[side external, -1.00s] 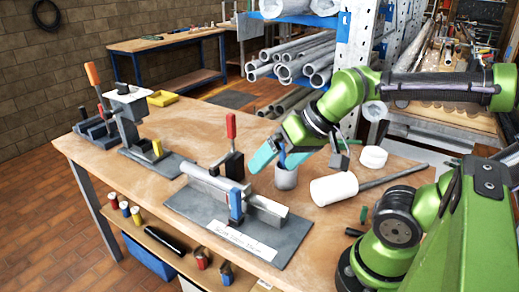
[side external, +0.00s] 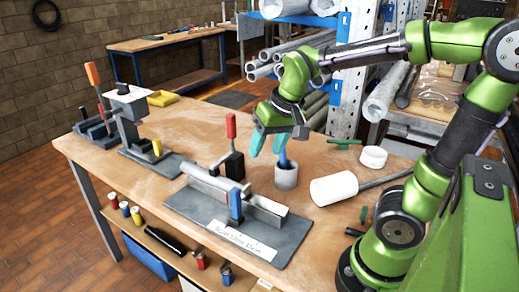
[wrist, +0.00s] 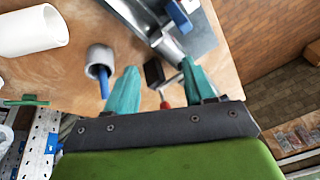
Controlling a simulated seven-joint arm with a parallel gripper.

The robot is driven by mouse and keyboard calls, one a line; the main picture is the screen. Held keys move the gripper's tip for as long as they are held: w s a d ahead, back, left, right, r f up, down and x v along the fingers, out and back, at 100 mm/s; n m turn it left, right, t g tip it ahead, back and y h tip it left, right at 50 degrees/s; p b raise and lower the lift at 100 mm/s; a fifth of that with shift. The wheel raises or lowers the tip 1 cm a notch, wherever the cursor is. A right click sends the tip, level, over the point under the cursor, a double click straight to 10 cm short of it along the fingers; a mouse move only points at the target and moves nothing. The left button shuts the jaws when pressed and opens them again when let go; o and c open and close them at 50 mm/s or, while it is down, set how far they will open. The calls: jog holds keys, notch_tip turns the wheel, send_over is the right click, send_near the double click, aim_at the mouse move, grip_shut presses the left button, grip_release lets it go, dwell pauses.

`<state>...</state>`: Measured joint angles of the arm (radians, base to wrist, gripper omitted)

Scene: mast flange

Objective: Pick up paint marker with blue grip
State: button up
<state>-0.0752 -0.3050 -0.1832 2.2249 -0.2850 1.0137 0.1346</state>
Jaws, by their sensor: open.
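The paint marker with the blue grip (side external: 283,159) stands in a small grey cup (side external: 286,179) on the wooden bench. It also shows in the wrist view (wrist: 104,84), its blue end sticking out of the cup. My gripper (side external: 267,144) is open and empty, with teal fingers pointing down. In the side view the fingers appear just above and left of the marker's top. In the wrist view the marker lies left of the left finger, outside the gap between the fingers (wrist: 159,70). The marker's lower part is hidden in the cup.
A pipe fixture with a red-handled clamp (side external: 231,128) and blue clamp (side external: 235,206) stands left of the cup. A white cylinder (side external: 333,188) with a long shaft lies at right. A white ring (side external: 373,157) and a green item (side external: 344,142) lie behind it.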

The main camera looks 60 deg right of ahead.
jog(key=w+d+m+g+h, duration=0.2)
jog(key=w+d, duration=0.2)
jog(key=d, duration=0.3)
jog(key=m+g+h, duration=0.1)
jog(key=m+h, duration=0.2)
send_over(284, 163)
jog(key=a, duration=0.1)
notch_tip(284, 163, down, 8)
jog(key=shift+w+x, duration=0.2)
jog(key=shift+x, duration=0.85)
jog(key=shift+w+x, duration=0.2)
jog(key=shift+x, duration=0.9)
jog(key=shift+w+x, duration=0.25)
jog(key=shift+x, duration=0.8)
jog(key=shift+a, duration=0.15)
grip_shut()
